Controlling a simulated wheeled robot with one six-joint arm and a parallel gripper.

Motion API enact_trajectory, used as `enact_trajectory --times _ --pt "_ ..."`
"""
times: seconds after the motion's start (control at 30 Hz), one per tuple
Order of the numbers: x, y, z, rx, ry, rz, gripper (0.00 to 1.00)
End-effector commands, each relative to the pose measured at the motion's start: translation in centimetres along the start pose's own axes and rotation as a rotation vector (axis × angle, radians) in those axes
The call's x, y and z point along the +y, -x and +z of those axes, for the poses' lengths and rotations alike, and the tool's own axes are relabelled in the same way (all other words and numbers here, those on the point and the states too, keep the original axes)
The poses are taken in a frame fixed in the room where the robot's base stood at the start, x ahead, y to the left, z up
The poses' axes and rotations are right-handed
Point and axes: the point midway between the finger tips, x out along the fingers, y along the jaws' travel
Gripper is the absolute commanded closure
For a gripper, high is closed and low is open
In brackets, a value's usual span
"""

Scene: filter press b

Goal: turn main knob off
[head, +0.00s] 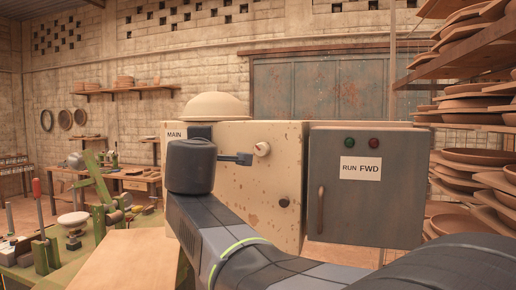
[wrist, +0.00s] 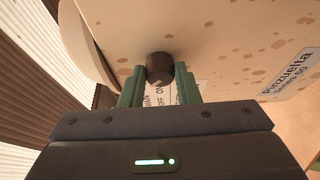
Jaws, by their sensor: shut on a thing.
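In the wrist view, the green fingers of my gripper (wrist: 160,86) are shut on a small dark brown round knob (wrist: 158,64). The knob stands out from a cream, brown-spotted panel. A white label (wrist: 160,97) with dark letters shows between the fingers, partly covered, so I cannot read its setting. In the head view, the MAIN label (head: 174,135) is on the upper left of the spotted cabinet (head: 240,190). My dark wrist covers the area just below it and hides the fingers and the held knob.
Shelves of plates (head: 470,155) are at the right, a green workbench (head: 22,275) at the left.

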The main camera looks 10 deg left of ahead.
Motion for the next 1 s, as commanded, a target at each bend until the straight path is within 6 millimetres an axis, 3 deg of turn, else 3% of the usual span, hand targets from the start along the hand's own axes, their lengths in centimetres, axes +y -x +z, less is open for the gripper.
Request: enact_trajectory --times 0.07,0.1,0.2,0.57,1.0 --pt "-0.1 0.0 0.0 -0.001 0.001 -0.001 0.94" --pt "-0.1 0.0 0.0 -0.001 0.001 -0.001 0.63" --pt "-0.1 0.0 0.0 -0.001 0.001 -0.001 0.49" --pt "0.0 0.6 0.0 0.001 -0.001 0.001 0.49" --pt "-0.1 8.3 -0.1 0.006 -0.002 0.003 0.49"
